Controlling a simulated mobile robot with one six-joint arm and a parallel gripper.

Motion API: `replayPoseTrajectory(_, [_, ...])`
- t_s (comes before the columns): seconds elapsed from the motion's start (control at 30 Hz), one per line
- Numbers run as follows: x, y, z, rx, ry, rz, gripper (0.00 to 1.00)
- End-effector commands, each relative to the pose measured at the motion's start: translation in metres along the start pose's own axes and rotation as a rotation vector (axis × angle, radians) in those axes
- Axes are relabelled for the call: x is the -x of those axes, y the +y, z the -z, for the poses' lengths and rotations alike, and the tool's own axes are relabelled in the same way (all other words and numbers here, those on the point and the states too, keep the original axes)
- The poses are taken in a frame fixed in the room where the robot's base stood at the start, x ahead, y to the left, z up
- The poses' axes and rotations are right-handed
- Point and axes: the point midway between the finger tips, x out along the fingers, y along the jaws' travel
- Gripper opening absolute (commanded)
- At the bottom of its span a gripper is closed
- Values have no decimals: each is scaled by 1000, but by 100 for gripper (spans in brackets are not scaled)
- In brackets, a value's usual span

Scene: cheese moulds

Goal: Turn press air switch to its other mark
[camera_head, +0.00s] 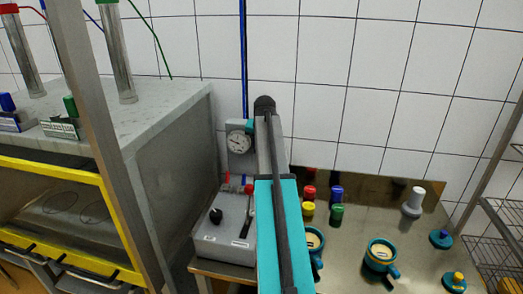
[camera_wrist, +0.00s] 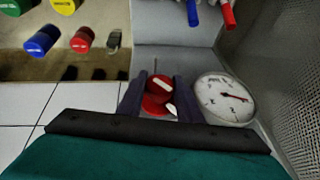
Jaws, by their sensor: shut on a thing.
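The press air switch (camera_wrist: 157,104) is a red knob with a white bar, beside the dial gauge on the upright grey panel in the wrist view. My gripper (camera_wrist: 160,88) has its two dark fingers on either side of this knob and is shut on it. The white bar lies at a slant. A second small white patch shows at the knob's lower right. I cannot read any marks around the knob. In the head view my arm covers the knob and my fingertips.
The gauge (camera_head: 240,141) is close beside my gripper. Below it, a grey control box (camera_head: 222,235) carries a black knob (camera_head: 215,215) and a dark lever. Coloured cylinders (camera_head: 337,212) and blue cups (camera_head: 380,255) stand on the steel table. A yellow-framed cabinet is at left.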

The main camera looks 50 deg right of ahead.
Motion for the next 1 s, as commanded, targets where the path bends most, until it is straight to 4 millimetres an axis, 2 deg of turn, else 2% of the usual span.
replayPoseTrajectory(0.43, [-3, 3, -4, 3, -9, -18, 10])
replayPoseTrajectory(0.47, [-3, 3, -4, 3, -9, -18, 36])
replayPoseTrajectory(0.57, [-2, 3, -3, 3, -7, -17, 50])
replayPoseTrajectory(1.0, [2, 1, -1, 4, -2, -12, 50])
